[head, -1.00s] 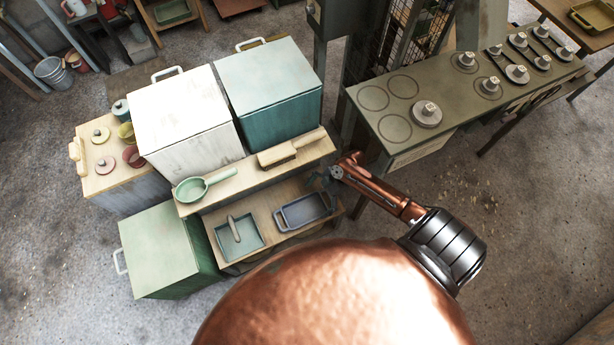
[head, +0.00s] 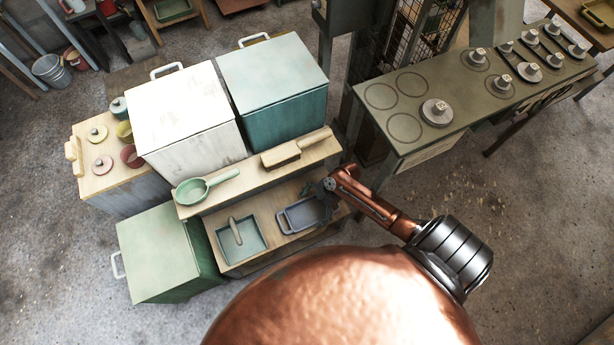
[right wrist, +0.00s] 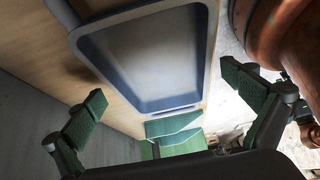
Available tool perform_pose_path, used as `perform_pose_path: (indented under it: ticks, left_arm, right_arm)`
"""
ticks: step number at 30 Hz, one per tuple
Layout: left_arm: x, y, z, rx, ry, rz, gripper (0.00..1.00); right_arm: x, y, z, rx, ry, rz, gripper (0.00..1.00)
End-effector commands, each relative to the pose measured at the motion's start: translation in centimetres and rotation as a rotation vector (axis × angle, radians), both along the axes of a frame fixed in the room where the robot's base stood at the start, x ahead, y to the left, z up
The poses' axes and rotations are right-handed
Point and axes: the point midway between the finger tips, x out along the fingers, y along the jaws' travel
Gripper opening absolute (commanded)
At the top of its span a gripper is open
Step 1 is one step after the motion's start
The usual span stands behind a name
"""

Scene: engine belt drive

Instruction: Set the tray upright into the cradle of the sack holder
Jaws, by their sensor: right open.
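The blue-grey tray (head: 301,215), with a handle at its left end, lies flat on the lower wooden shelf in the head view. My right gripper (head: 323,190) is above its right end and hides that end. In the right wrist view the empty tray (right wrist: 150,55) fills the upper middle. There my right gripper (right wrist: 165,92) is open, its two green-padded fingers spread wide with nothing between the pads. I cannot tell whether it touches the tray. My left gripper is not in view. I cannot make out a sack holder or its cradle.
A square green tray (head: 241,240) with a scoop lies left of the tray. Large bins (head: 186,120) stand behind. A bench with weights (head: 420,105) stands at the right.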

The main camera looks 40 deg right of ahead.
Motion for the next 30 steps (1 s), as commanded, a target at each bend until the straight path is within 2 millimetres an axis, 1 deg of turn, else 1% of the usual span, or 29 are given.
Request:
perform_pose_path:
  ticks: [6,27,29,30]
  left_arm:
    - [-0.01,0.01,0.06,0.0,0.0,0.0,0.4]
    - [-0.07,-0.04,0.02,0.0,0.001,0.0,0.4]
    - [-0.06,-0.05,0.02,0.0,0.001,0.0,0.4]
    - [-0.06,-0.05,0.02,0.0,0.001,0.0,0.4]
  right_arm:
    - [0.03,0.02,0.05,0.0,-0.001,-0.001,0.99]
    - [0.01,0.04,0.05,0.001,0.0,0.0,0.51]
    - [0.01,0.04,0.05,0.001,0.0,0.0,0.47]
    - [0.01,0.04,0.05,0.001,0.0,0.0,0.47]
